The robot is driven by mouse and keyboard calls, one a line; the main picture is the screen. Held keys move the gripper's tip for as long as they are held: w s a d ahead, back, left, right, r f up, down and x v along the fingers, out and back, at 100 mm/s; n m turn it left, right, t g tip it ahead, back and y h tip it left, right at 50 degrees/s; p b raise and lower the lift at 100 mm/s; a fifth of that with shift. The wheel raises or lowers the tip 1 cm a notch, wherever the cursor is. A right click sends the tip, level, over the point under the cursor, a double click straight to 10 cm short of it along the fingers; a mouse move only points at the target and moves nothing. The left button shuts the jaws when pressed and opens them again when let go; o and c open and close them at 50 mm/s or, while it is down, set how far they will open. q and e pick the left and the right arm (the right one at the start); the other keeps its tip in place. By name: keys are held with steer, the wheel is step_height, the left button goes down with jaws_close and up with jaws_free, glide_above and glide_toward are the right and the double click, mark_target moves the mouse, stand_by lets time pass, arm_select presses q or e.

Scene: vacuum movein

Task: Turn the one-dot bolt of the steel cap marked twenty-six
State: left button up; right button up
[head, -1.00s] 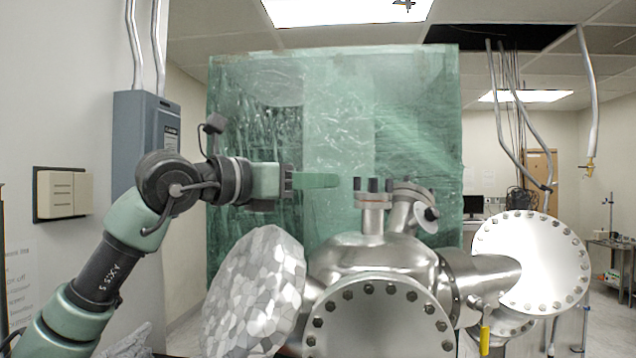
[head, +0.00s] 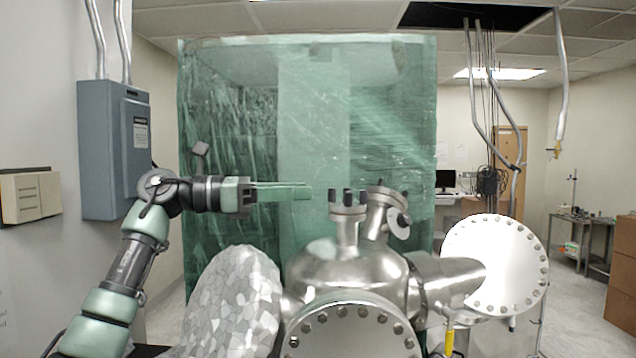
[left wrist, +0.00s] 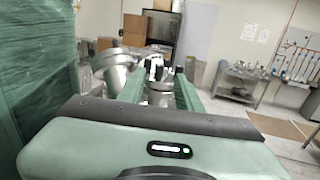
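A steel cap (head: 347,211) sits on the upright port of the vessel, with several dark bolts (head: 348,197) standing up from it. A second steel cap (head: 386,198) with dark bolts is on the tilted port beside it. I cannot read any number or dots. My left gripper (head: 309,192) is level, just left of the upright port's bolts and at about their height, apart from them in the picture. In the left wrist view its two fingers (left wrist: 159,91) are spread and empty, with the capped port and dark bolts (left wrist: 157,72) ahead between them. My right gripper is not in view.
The steel vessel (head: 345,268) has a large bolted flange (head: 350,337) in front and another (head: 497,268) at right. A green wrapped block (head: 310,110) rises behind. A grey wall box (head: 114,150) is at left.

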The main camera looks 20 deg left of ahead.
mark_target(329, 190)
arm_select(q)
steer(key=p+x, duration=0.1)
steer(key=x, duration=0.3)
steer(key=shift+w+d, duration=0.2)
steer(key=shift+d, duration=0.05)
jaws_close()
steer(key=n+t+y+b, duration=0.2)
steer(key=t+b, duration=0.1)
steer(key=shift+s+d+f, duration=0.15)
steer(key=shift+s+f, duration=0.1)
steer(key=shift+s, duration=0.05)
steer(key=shift+s+d+r+n+t+y+b, duration=0.15)
steer(key=shift+n+t+y+b, duration=0.3)
steer(key=shift+n+t+y, duration=0.25)
steer(key=shift+w+d+r+n+t+y+b, duration=0.1)
steer(key=shift+n+t+y+b, duration=0.3)
steer(key=shift+n+t+y, duration=0.3)
jaws_free()
